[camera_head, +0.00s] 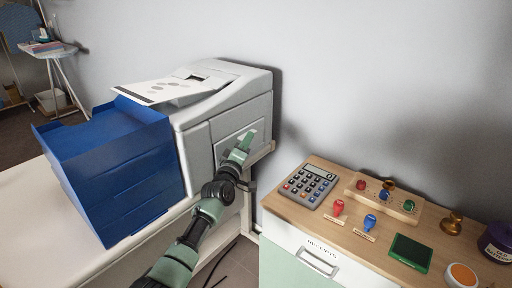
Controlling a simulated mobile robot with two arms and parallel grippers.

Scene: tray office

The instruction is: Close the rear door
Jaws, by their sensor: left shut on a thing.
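A light grey printer (245,88) stands against the wall on a white surface. Its side facing me carries a pale outlined panel, the rear door (222,150). The panel looks about flush with the printer's side; a small gap cannot be told. My left gripper (243,146) reaches up from the bottom to this panel. Its green fingers are shut on the rear door, near the panel's middle right. The fingers and wrist hide the lower right part of the door. My right gripper is not in view.
A blue tray stack (115,165) stands left of the printer, with paper (165,90) on the printer's top. To the right, a wooden-topped cabinet (335,232) holds a calculator (308,185), stamps and a green pad (410,252). A narrow gap separates cabinet and printer stand.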

